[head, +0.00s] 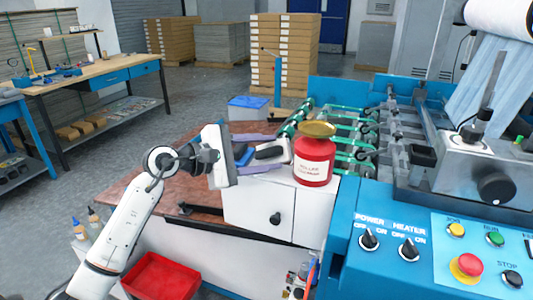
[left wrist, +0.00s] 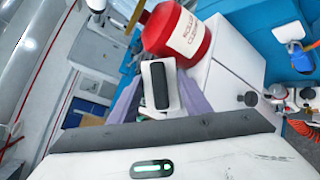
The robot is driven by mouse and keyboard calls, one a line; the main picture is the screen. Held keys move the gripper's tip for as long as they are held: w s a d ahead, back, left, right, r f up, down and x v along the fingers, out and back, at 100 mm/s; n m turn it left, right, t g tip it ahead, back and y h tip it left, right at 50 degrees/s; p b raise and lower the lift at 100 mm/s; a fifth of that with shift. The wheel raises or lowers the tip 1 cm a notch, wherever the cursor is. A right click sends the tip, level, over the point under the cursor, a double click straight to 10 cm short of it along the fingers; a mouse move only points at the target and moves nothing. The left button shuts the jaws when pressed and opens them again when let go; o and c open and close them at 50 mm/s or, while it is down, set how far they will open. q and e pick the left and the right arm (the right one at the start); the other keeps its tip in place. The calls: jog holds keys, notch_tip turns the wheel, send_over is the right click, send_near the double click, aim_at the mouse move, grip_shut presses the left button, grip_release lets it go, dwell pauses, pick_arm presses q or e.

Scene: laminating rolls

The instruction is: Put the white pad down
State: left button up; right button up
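The white pad (head: 280,146), with a black strip on it, lies between the purple-grey fingers of my left gripper (head: 268,152). The pad also shows in the left wrist view (left wrist: 172,99), with one finger along each side of it, and the gripper looks shut on it. The pad is at the top of the white cabinet (head: 255,205), just left of the red roller-cleaner jar. I cannot tell whether its underside touches the cabinet top. My right gripper is not in view.
The red jar (head: 313,170) with a gold lid stands close to the pad's right. Green-roller machinery (head: 350,150) lies behind, and the blue control panel (head: 400,262) is at front right. The reddish-brown tabletop (head: 130,208) has free room at left. A red bin (head: 160,277) sits low in front.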

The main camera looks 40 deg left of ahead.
pick_arm(q)
jog(key=o, duration=0.4)
jog(key=shift+c, duration=0.2)
jog(key=shift+r, duration=0.1)
